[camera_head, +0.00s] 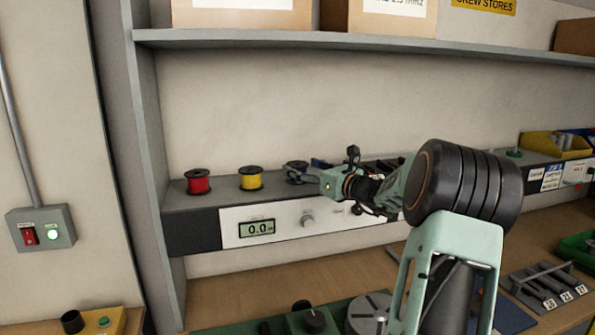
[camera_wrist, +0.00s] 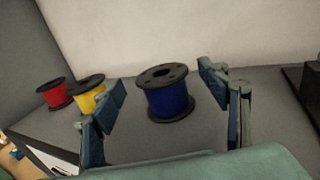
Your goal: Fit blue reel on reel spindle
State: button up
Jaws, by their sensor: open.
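The blue reel (camera_wrist: 172,99) stands upright on the grey shelf, with black flanges and a hole in its top. In the wrist view it sits between the two fingers of my gripper (camera_wrist: 161,92), with a gap visible on each side. My gripper is open and reaches along the shelf from the right. In the head view my gripper (camera_head: 305,172) largely hides the blue reel. I cannot make out the reel spindle for certain in either view.
A yellow reel (camera_head: 251,178) and a red reel (camera_head: 198,181) stand left of the blue one. A meter panel (camera_head: 284,223) fronts the shelf. Boxes (camera_head: 245,12) sit on the upper shelf. A grey disc (camera_head: 367,312) and black knob (camera_head: 313,318) are on the bench below.

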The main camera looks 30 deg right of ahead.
aim_at(298, 163)
jog(key=shift+w+a+r, duration=0.1)
jog(key=shift+w+a, duration=0.05)
jog(key=shift+w, duration=1.4)
jog(key=shift+c, duration=0.4)
jog(key=c, duration=1.6)
